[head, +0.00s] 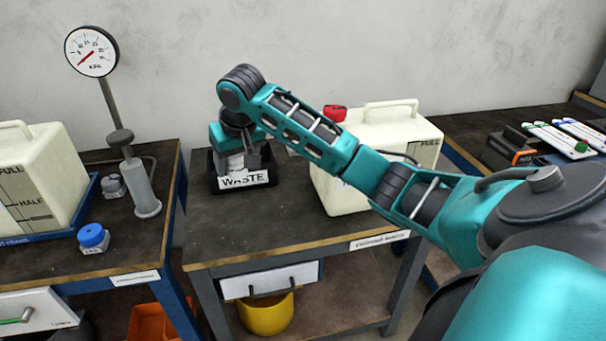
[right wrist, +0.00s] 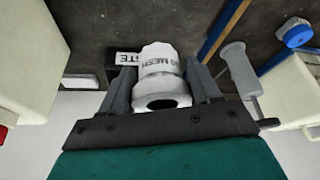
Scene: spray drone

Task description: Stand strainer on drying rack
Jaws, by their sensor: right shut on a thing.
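My right gripper (head: 238,160) reaches over the middle table and points down at the black tray labelled WASTE (head: 245,181). In the right wrist view my right gripper (right wrist: 160,85) has its two dark fingers either side of a white strainer (right wrist: 160,65) with "MESH" lettering and a round dark opening toward the camera. It is shut on the strainer. Part of the WASTE label (right wrist: 128,59) shows just beyond the strainer; I cannot tell whether the strainer touches the tray. In the head view the strainer is mostly hidden by the gripper. I cannot make out a drying rack. My left gripper is out of view.
A cream tank with a red cap (head: 335,170) stands right of the tray. A gap separates the tables. The middle table's front is clear.

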